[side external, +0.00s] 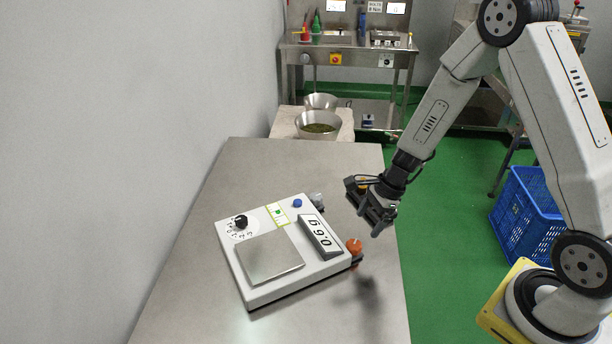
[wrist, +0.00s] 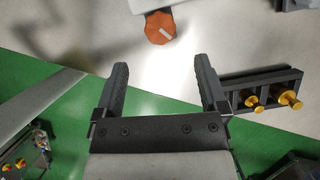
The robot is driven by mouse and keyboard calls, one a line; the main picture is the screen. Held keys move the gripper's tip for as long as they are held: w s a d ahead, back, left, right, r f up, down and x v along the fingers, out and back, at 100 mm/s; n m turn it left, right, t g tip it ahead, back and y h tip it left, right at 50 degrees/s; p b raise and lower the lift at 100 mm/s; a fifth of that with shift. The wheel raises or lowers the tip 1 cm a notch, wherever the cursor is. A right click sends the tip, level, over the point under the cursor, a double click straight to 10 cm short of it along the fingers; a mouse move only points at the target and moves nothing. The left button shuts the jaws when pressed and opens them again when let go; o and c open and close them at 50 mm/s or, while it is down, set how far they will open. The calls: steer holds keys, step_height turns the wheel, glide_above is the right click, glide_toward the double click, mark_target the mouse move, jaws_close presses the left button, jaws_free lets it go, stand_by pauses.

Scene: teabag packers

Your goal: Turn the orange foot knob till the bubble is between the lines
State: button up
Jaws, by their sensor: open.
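A white scale (side external: 244,284) with a steel pan and a display reading 0.6 g sits on the steel table. Its orange foot knob (side external: 354,246) sticks out at the right corner. In the wrist view the orange knob (wrist: 160,28), with a pale line on it, is ahead of the fingertips. The level vial (side external: 278,212) is a small yellow-green window on the scale; the bubble's place between its lines is too small to tell. My gripper (side external: 372,212) is open and empty, above and apart from the knob. In the wrist view its fingers (wrist: 161,75) stand wide apart.
The steel table (side external: 190,230) is clear around the scale. A blue button (side external: 297,203) and a black dial (side external: 241,221) are on the scale. Bowls (side external: 318,125) stand behind the table. A blue crate (side external: 528,205) is on the green floor at right.

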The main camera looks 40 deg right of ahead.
mark_target(354, 244)
steer(key=shift+x, duration=3.9)
steer(key=shift+c, duration=0.2)
jaws_close()
steer(key=shift+n, duration=0.3)
steer(key=shift+n+g, duration=0.6)
steer(key=shift+n, duration=0.7)
